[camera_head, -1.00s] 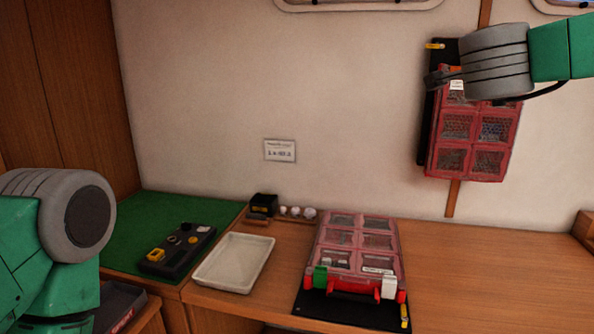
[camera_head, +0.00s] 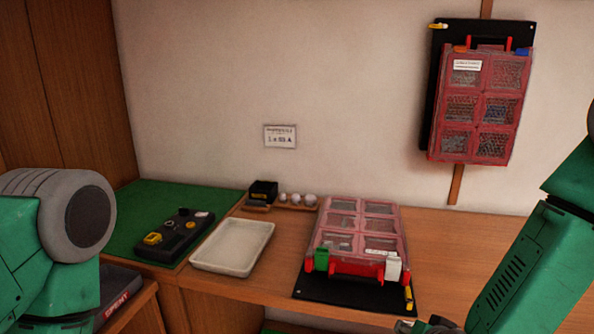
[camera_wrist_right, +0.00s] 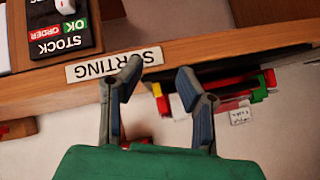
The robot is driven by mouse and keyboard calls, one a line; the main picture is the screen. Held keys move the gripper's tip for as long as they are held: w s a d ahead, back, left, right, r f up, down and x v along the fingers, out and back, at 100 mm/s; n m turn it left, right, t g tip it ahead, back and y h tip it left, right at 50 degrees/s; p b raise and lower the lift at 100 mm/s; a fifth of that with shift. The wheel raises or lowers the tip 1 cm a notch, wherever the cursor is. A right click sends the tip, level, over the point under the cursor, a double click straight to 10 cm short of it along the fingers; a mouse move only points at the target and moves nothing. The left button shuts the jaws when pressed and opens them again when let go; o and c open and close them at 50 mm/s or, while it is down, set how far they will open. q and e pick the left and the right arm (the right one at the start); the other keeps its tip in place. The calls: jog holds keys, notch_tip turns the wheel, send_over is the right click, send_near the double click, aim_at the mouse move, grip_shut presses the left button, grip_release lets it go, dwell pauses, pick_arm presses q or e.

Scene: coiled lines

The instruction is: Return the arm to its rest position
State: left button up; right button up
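My right arm (camera_head: 535,255) comes in at the right edge of the head view and slopes down to the bottom edge. A dark part of its gripper (camera_head: 428,326) barely shows there, below the case on the bench. In the right wrist view my right gripper (camera_wrist_right: 160,68) has its two fingers spread apart with nothing between them. Behind them are a bench edge and a SORTING label (camera_wrist_right: 113,65), seen upside down. My left arm (camera_head: 55,225) stands at the left edge of the head view. My left gripper is out of the picture.
A red compartment case (camera_head: 357,220) lies on a black mat (camera_head: 335,291) on the bench. Another case (camera_head: 480,105) hangs on the wall. A white tray (camera_head: 232,247) and a black holder (camera_head: 173,236) are at left. Bare bench (camera_head: 455,235) shows right of the lying case.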

jog(key=s+d+f+n+g+b, duration=0.1)
jog(key=s+d+f+n+g, duration=0.1)
jog(key=s+f, duration=0.4)
jog(key=s+d+f+n+g+b, duration=0.1)
jog(key=s+f+g, duration=0.3)
jog(key=s, duration=1)
jog(key=s+d+f+n+g+b, duration=0.1)
jog(key=s+d+f+n+g, duration=0.1)
jog(key=s+f, duration=0.7)
jog(key=shift+s+d+n+g, duration=0.35)
jog(key=shift+s+n+g, duration=0.05)
jog(key=shift+n+g, duration=0.3)
jog(key=shift+w, duration=0.15)
